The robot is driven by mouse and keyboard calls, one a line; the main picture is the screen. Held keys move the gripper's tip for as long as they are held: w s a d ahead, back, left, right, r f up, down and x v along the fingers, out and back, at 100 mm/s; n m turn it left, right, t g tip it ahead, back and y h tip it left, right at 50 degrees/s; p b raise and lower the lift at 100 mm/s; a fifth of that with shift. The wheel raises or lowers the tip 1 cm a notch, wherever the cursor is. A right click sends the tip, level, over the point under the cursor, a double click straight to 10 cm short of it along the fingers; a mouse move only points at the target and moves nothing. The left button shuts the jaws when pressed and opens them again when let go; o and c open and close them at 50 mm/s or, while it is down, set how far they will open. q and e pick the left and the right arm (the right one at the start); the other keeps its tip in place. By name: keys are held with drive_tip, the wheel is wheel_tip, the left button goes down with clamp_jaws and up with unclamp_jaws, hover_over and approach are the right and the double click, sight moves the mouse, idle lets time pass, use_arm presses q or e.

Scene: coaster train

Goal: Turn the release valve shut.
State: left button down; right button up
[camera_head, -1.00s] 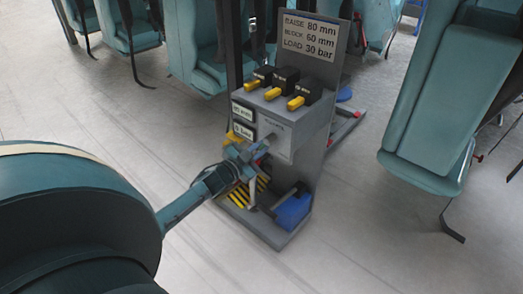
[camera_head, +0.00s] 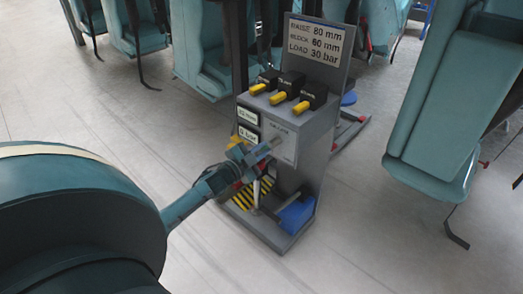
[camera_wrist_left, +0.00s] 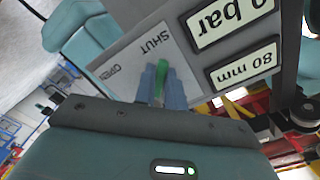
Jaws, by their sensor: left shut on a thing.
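The release valve's green handle (camera_wrist_left: 162,78) shows in the left wrist view, in front of a grey plate (camera_wrist_left: 130,58) marked SHUT and OPEN. The two blue fingers of my left gripper (camera_wrist_left: 162,88) are shut on it, one on each side. In the head view my left gripper (camera_head: 262,150) reaches the front of the grey pump stand (camera_head: 312,145). The handle is hidden there by the gripper. The wrist view is tilted, so I cannot tell exactly which label the handle points at. My right gripper is not in view.
Three black switches with yellow levers (camera_head: 279,97) sit on top of the stand, below a sign (camera_head: 315,40). Two readouts show in the wrist view, one reading 80 mm (camera_wrist_left: 243,66). Teal seats (camera_head: 440,120) stand right and behind. The floor (camera_head: 400,250) in front is clear.

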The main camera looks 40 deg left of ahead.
use_arm(q)
drive_tip(key=c, duration=1.5)
unclamp_jaws()
drive_tip(key=shift+o, duration=0.2)
drive_tip(key=s+a+p, duration=0.1)
drive_tip(key=s+p, duration=0.2)
drive_tip(key=s, duration=1)
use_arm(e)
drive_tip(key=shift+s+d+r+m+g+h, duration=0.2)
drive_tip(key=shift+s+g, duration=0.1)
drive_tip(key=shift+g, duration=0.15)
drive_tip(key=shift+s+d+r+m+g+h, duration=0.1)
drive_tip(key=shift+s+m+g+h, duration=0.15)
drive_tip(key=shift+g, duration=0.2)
use_arm(q)
drive_tip(key=shift+r, duration=0.2)
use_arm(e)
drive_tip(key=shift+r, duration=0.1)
